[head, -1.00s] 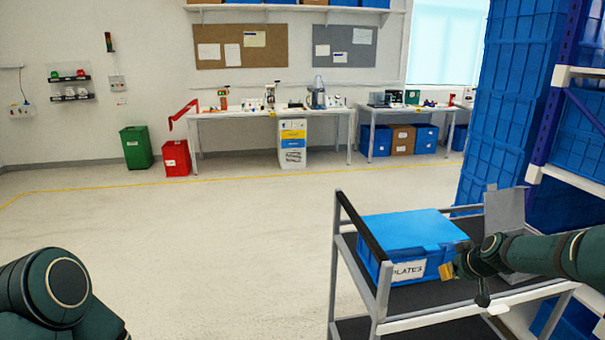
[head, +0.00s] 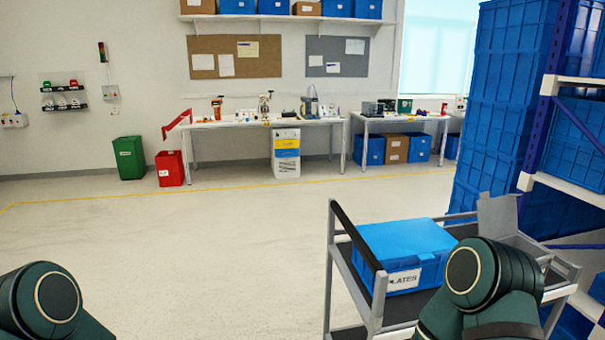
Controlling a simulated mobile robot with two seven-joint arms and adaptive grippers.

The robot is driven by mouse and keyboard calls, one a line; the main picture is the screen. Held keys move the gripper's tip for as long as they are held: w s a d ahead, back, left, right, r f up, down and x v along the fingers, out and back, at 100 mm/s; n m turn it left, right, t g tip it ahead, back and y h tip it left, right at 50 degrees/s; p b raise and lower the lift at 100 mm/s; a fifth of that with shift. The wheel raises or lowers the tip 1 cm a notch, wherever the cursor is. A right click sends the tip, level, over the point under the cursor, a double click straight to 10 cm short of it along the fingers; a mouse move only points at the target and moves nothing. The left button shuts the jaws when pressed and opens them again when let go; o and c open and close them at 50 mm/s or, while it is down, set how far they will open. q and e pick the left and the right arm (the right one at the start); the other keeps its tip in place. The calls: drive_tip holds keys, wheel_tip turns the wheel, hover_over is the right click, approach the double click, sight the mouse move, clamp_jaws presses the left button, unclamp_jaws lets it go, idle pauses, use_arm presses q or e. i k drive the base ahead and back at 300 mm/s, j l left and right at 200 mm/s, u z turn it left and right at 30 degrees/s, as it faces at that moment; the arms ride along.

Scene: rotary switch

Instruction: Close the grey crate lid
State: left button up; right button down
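A grey crate (head: 527,243) sits on the right part of the cart's top shelf, partly hidden behind my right arm. Its grey lid (head: 497,215) stands up, open, on the crate's left/far side. Beside it on the left is a blue crate (head: 405,250) with a closed blue top and a white label that partly reads "PLATES". My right arm is folded at the lower right, in front of the crates, and its gripper is out of view. My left arm shows only as a dark green joint at the lower left, and its gripper is out of view.
The metal cart (head: 333,275) has a raised black-topped handle on its left. Stacked blue crates (head: 495,110) and a shelf rack (head: 548,85) stand behind and right of it. Open floor (head: 200,240) lies to the left. Workbenches (head: 270,124) line the back wall.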

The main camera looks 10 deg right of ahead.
sight(497, 217)
drive_tip(key=i+l+z, duration=0.15)
drive_tip(key=l+z, duration=0.15)
drive_tip(key=z, duration=0.15)
drive_tip(key=i+l+z, duration=0.25)
drive_tip(key=z, duration=0.2)
drive_tip(key=i+l+z, duration=0.2)
drive_tip(key=z, duration=0.25)
